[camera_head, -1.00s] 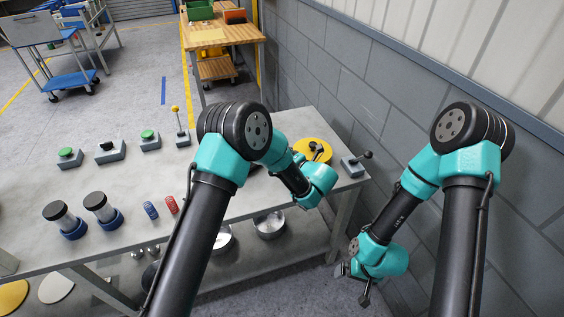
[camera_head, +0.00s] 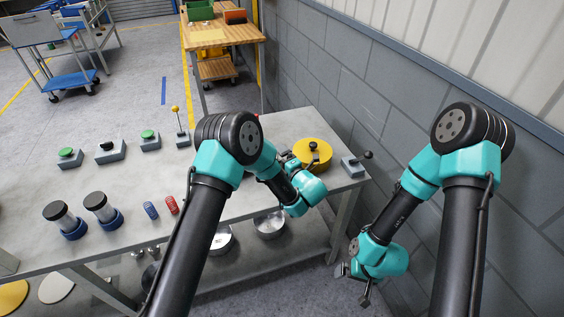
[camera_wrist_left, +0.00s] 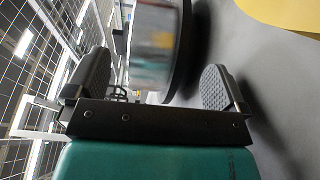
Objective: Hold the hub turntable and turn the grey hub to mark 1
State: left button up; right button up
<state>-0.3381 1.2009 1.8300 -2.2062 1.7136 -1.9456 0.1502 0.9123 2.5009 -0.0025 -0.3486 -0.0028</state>
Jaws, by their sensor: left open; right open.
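My left gripper (camera_wrist_left: 155,68) is open. A shiny grey cylinder with a dark rim (camera_wrist_left: 154,42) shows between and beyond its fingers, apart from both; it looks like the grey hub, but I see no marks on it. In the head view my left arm hangs over the right part of the table, its gripper (camera_head: 287,159) mostly hidden behind the wrist. The hub and its turntable cannot be made out there and may be behind this arm. My right gripper (camera_head: 358,284) is open and empty, low beside the table's right end.
A yellow disc with a black knob (camera_head: 308,163) lies right of my left gripper. A grey lever box (camera_head: 353,167) stands at the grey table's (camera_head: 185,215) right edge. Button boxes, cylinders and springs stand to the left. A grey wall (camera_head: 390,110) runs along the right.

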pick_arm(q)
jog(key=x, duration=1.1)
jog(key=shift+c, duration=0.3)
